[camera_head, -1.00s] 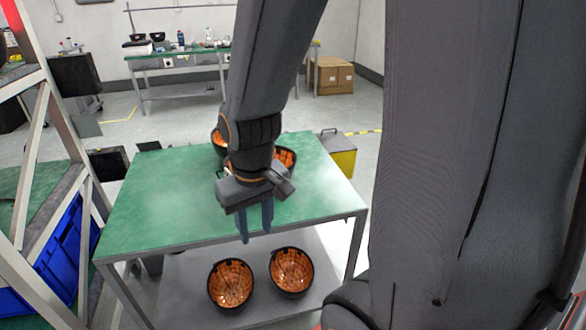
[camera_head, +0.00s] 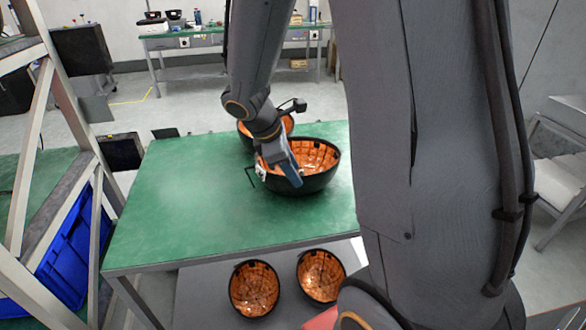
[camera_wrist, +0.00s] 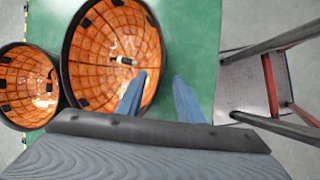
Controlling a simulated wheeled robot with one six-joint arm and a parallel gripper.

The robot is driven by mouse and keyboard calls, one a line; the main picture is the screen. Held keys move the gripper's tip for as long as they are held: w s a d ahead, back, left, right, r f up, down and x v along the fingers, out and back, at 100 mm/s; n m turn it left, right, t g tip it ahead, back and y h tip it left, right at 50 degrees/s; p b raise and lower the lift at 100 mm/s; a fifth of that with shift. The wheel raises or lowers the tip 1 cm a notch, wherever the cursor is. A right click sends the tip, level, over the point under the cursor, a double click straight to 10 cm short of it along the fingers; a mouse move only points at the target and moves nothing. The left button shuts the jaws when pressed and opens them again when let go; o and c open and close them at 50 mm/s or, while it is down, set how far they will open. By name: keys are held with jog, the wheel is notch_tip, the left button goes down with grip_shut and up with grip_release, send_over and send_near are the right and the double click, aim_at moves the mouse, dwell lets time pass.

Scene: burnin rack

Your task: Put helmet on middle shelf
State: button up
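A helmet (camera_head: 313,183), black outside with an orange padded inside, lies open side up on the green table. It also shows in the wrist view (camera_wrist: 95,55). My gripper (camera_head: 290,168) is over its front part and hides some of the inside. In the wrist view my two blue fingers (camera_wrist: 158,92) are apart, one over the helmet's opening and the other outside its rim; I cannot tell whether they touch it. A second such helmet (camera_head: 288,122) stands behind, partly hidden by my arm. The rack at left has a green middle shelf (camera_head: 40,180).
The green table (camera_head: 180,215) has free room at left and front. Two more helmets (camera_head: 254,289) (camera_head: 321,276) lie on its lower shelf. A blue bin (camera_head: 68,245) sits low in the rack, whose slanted posts (camera_head: 30,150) stand left of the table. A bench (camera_head: 190,42) is at the back.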

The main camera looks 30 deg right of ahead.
aim_at(301, 193)
jog(key=shift+a+x, duration=0.1)
jog(key=shift+x, duration=2)
jog(key=shift+a+x, duration=0.15)
jog(key=shift+x, duration=1.95)
jog(key=shift+f, duration=0.15)
grip_shut()
